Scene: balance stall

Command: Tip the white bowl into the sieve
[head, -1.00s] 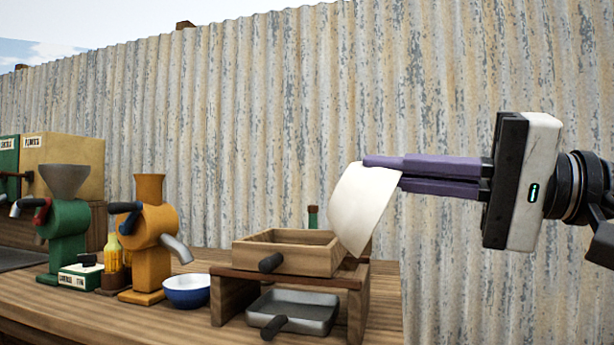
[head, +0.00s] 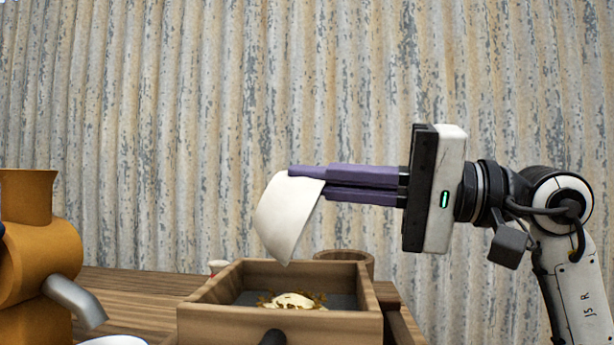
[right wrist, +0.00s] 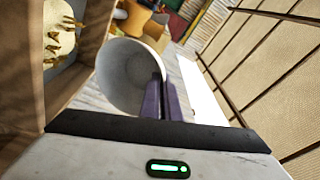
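The white bowl (head: 286,217) is tipped steeply on its side above the sieve, its outside facing me in the head view. My right gripper (head: 312,184) is shut on the bowl's rim. In the right wrist view the bowl (right wrist: 122,75) shows its inside, which looks empty, with the purple fingers (right wrist: 160,100) at its rim. The sieve (head: 280,318) is a square wooden box with a dark mesh. A pale heap with yellow-brown bits (head: 292,300) lies on the mesh, and it also shows in the right wrist view (right wrist: 58,32). My left gripper is out of view.
An orange mill (head: 38,255) with a grey spout stands left of the sieve. Part of a white-rimmed bowl (head: 112,341) shows beneath the spout. A round wooden container (head: 344,256) is behind the sieve, and a corrugated metal wall (head: 180,120) closes the back.

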